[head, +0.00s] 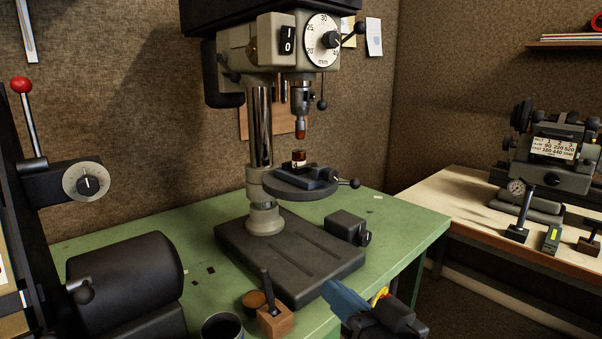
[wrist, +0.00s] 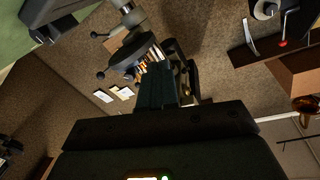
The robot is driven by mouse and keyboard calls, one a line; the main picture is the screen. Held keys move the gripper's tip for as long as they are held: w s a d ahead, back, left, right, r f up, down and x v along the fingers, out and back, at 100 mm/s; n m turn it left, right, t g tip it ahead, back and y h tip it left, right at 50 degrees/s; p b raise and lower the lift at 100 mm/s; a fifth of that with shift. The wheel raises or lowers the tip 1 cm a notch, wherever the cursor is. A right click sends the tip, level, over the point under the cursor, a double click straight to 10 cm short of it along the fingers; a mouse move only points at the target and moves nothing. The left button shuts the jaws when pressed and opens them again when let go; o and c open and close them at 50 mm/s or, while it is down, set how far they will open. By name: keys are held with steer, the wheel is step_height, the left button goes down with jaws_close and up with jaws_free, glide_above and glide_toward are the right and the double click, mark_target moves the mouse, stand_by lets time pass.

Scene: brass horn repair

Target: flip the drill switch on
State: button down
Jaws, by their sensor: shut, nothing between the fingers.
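The drill press stands on a green bench (head: 400,215) in the head view. Its switch (head: 288,40) is a black rocker marked I and O on the front of the grey drill head (head: 263,42), left of a round dial (head: 322,40). I cannot tell which way the rocker is tipped. My gripper (head: 331,288) is low in the head view, by the front right of the drill's base and well below the switch. Its blue fingers are shut and empty. In the wrist view the closed fingers (wrist: 156,68) point up the picture; the switch cannot be made out there.
The drill's round table (head: 300,190) and its lever knobs stick out between my gripper and the drill head. A small black vise-like block (head: 347,228) sits on the bench. A wooden block with a handle (head: 273,318) and a dark cup (head: 222,327) are at the front.

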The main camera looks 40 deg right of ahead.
mark_target(290, 33)
steer(key=w+d+r+n+t+y+b, duration=0.1)
steer(key=w+d+r, duration=0.25)
steer(key=r, duration=0.45)
steer(key=w+d+r+t, duration=0.1)
steer(key=w+d+r, duration=0.25)
steer(key=r, duration=0.45)
step_height(290, 33, up, 16)
steer(key=s+d+n+y+b, duration=0.1)
steer(key=d+n+y+b, duration=0.1)
steer(key=n, duration=0.3)
steer(key=shift+s+d+r, duration=0.2)
steer(key=shift+r, duration=0.05)
steer(key=w+r+p, duration=0.1)
steer(key=w, duration=0.3)
steer(key=w+p, duration=0.1)
steer(key=w, duration=0.3)
steer(key=w+r+p, duration=0.1)
steer(key=w, duration=0.3)
steer(key=shift+w+a+r, duration=0.2)
steer(key=shift+w+r, duration=0.1)
steer(key=shift+w+p, duration=0.3)
steer(key=shift+w, duration=0.3)
